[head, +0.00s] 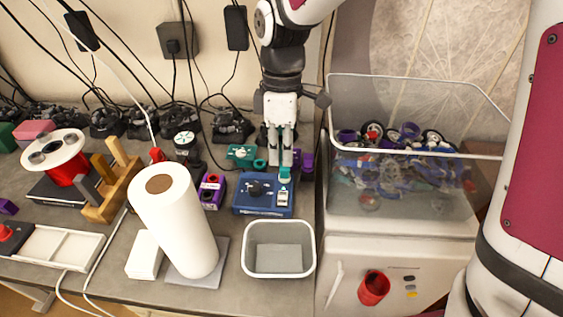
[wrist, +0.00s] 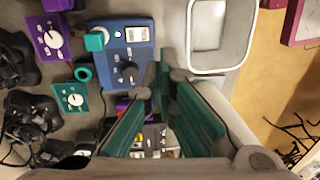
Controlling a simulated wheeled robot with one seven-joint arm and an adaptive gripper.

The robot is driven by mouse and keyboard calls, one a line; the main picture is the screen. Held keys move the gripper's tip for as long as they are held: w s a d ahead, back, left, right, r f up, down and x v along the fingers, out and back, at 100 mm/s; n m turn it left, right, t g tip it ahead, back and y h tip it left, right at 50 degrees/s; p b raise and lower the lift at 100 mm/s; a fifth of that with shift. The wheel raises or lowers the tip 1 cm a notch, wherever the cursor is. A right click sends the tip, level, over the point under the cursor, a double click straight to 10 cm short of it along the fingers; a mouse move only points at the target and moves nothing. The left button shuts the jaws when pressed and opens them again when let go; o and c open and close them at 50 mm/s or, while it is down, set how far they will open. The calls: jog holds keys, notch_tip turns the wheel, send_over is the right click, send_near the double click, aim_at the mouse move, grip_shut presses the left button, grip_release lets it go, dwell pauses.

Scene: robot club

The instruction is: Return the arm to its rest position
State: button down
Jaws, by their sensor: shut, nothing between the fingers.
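My gripper (head: 281,163) hangs at the end of my arm, pointing down over the bench, shut and empty. It is just above and behind the blue control box (head: 263,197), in front of the wall. The wrist view shows my green-padded fingers (wrist: 163,80) from close up. I cannot tell whether the fingertips touch anything below.
A grey bin (head: 279,249), a paper towel roll (head: 174,221) and a purple box (head: 212,190) stand near on the bench. A clear tub of parts (head: 415,79) is to the right. Cables hang along the wall behind my arm. Free room lies above the bench front.

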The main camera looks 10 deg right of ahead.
jog(key=shift+r, duration=0.1)
dwell(0.5)
jog(key=s+d+r+m+t, duration=0.6)
jog(key=s+d+r+m, duration=0.6)
jog(key=s+d+m, duration=0.2)
jog(key=s+m, duration=0.1)
jog(key=s, duration=0.1)
jog(key=shift+s+d+m+t, duration=0.2)
jog(key=shift+s+m+t, duration=0.15)
jog(key=shift+m+t, duration=0.05)
dwell(0.7)
